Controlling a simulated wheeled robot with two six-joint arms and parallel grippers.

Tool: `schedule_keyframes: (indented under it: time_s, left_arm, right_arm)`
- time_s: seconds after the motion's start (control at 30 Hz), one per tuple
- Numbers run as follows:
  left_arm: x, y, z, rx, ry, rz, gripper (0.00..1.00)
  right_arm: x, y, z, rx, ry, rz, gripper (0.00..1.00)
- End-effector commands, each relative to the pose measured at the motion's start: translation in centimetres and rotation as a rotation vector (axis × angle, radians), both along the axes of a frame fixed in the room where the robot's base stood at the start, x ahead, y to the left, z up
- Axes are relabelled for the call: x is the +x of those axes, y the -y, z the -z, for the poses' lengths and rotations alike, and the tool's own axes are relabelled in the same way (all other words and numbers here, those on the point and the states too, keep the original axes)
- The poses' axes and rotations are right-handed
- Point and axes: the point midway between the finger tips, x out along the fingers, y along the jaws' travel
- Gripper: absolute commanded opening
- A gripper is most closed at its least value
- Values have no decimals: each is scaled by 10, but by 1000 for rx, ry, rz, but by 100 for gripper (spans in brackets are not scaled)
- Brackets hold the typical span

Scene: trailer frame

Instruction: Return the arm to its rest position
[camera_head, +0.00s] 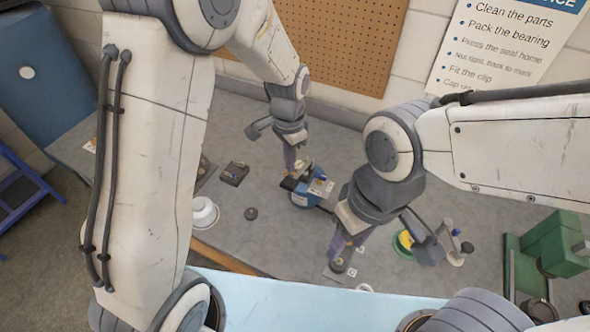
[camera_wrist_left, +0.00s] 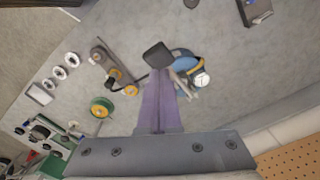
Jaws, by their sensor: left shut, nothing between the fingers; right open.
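My left gripper (camera_head: 290,165) points down over the bench, its purple fingers shut and empty. They also show together in the left wrist view (camera_wrist_left: 158,100). Their tips appear close to a blue device with a round white face (camera_head: 305,192); I cannot tell whether they touch it. The device shows beside the fingers in the left wrist view (camera_wrist_left: 197,75). A dark square shape (camera_wrist_left: 158,55) appears at the fingertips there. My right gripper (camera_head: 346,245) is open, low over the front of the bench, near a dark round part (camera_head: 338,265).
The grey bench (camera_head: 275,240) holds a white cup-like part (camera_head: 205,213), a dark block (camera_head: 234,173), a dark knob (camera_head: 251,213), a green and yellow ring (camera_head: 403,242) and a green press (camera_head: 550,245). A pegboard (camera_head: 345,40) and a poster (camera_head: 510,45) hang behind.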

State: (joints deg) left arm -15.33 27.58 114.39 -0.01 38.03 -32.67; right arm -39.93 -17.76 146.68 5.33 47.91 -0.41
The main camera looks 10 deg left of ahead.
Motion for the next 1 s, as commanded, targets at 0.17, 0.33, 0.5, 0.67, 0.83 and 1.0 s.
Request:
schedule_keyframes:
  time_s: [0.17, 0.33, 0.5, 0.67, 0.83, 1.0]
  left_arm:
    - [0, 0, 1, 0, 0, 0, 0]
    - [0, 0, 1, 0, 0, 0, 0]
    - [0, 0, 1, 0, 0, 0, 0]
    - [0, 0, 1, 0, 0, 0, 0]
    - [-21, 13, -4, -8, 7, -15, 0]
    - [-90, 39, -14, -36, 17, -69, 0]
  right_arm:
    - [0, 0, 1, 0, 0, 0, 49]
    - [0, 0, 1, 0, 0, 0, 49]
    - [0, 0, 1, 0, 0, 0, 49]
    - [0, 0, 1, 0, 0, 0, 49]
    - [0, 0, 16, 0, 0, 1, 49]
    - [0, 0, 51, 0, 0, 4, 49]
